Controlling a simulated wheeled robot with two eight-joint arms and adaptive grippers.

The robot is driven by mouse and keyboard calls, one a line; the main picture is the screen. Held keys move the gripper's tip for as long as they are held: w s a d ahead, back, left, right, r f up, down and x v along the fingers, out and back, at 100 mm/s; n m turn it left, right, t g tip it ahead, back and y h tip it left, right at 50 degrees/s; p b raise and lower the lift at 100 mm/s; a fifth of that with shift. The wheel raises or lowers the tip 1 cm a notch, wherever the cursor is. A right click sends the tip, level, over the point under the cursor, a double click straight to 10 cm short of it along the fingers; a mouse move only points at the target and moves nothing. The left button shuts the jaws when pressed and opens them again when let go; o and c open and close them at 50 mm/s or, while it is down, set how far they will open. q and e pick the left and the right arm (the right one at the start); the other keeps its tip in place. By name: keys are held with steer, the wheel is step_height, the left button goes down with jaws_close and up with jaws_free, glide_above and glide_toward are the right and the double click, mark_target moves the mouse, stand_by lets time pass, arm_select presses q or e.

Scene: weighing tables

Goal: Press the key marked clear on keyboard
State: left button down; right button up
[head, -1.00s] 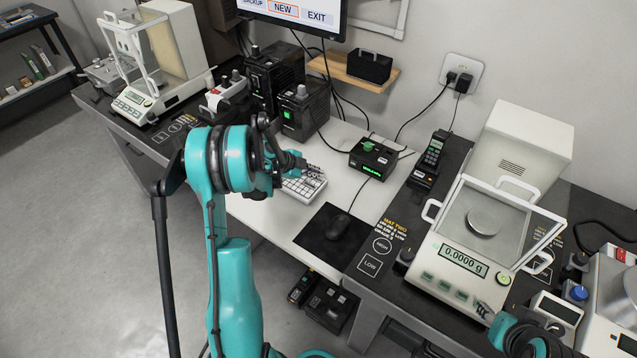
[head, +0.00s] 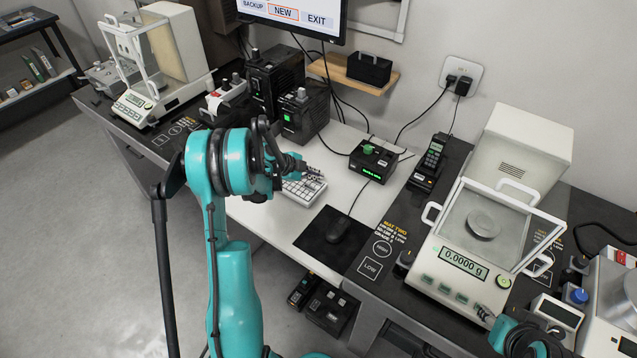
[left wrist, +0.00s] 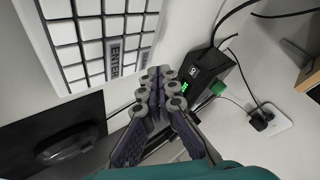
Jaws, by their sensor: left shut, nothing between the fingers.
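The white keyboard (head: 301,191) lies on the light middle table, partly hidden by my left arm in the head view. In the left wrist view the keyboard (left wrist: 68,34) fills the upper left, and one grey key (left wrist: 114,58) reads ENTER. Another grey key (left wrist: 145,60) beside it is partly covered by the fingers, and I cannot read its label. My left gripper (head: 314,171) is shut and empty, its tips at the keyboard's right end; contact cannot be told. It also shows in the left wrist view (left wrist: 160,78). My right gripper (head: 484,311) is small, by the right balance's front.
A mouse (head: 338,229) on a black pad (head: 315,240) lies right of the keyboard. A black box with a green button (head: 374,160) stands behind it. Balances stand at left (head: 150,55) and right (head: 470,265). A monitor (head: 290,14) hangs above.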

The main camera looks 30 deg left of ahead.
mark_target(316, 184)
arm_select(q)
steer(key=shift+f, duration=0.15)
steer(key=shift+f+b, duration=0.25)
steer(key=shift+b, duration=0.2)
steer(key=shift+f+b, duration=0.4)
stand_by(0.6)
steer(key=shift+r, duration=0.1)
steer(key=shift+r+p, duration=0.5)
steer(key=shift+r, duration=0.25)
steer(key=shift+r+p, duration=1.55)
steer(key=shift+r, duration=0.95)
